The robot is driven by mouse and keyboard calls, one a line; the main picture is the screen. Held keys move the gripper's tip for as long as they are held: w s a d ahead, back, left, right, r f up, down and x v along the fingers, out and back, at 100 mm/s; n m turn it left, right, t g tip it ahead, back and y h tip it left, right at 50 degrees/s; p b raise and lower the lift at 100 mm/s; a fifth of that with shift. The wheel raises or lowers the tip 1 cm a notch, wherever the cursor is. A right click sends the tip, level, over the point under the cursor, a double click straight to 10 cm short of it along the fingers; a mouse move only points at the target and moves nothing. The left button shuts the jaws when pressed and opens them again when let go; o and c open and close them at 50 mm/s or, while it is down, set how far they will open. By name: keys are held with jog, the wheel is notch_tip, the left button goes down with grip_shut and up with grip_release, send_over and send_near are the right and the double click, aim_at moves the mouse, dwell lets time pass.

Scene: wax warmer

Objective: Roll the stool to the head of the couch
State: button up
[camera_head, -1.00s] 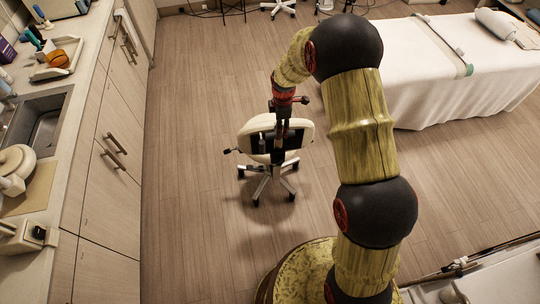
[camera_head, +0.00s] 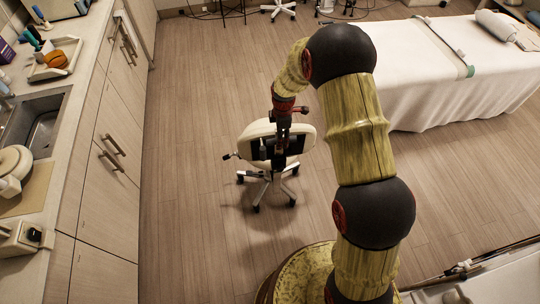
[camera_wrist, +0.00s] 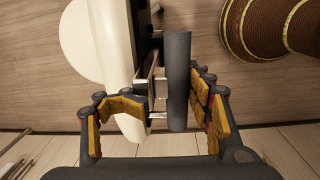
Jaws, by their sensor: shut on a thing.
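The stool (camera_head: 256,129) is cream, with a backrest, dark brackets and a chromed base on casters. It stands upright on the wooden floor left of the couch. My gripper (camera_head: 280,158) is at its backrest, on the side facing the camera. The exact contact is partly hidden. The couch (camera_head: 435,85) is at the right under a white sheet. A rolled towel (camera_head: 496,24) lies on its far right end.
A counter with drawers (camera_head: 105,190) and a sink (camera_head: 38,125) runs along the left. Another wheeled base (camera_head: 278,11) and cables stand at the back. A white ledge (camera_head: 490,280) is at the lower right.

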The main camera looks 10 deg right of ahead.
jog(key=shift+w+r, duration=0.25)
jog(key=shift+w, duration=0.05)
jog(key=shift+c, duration=1.2)
jog(key=shift+w+r, duration=0.1)
jog(key=shift+w, duration=0.15)
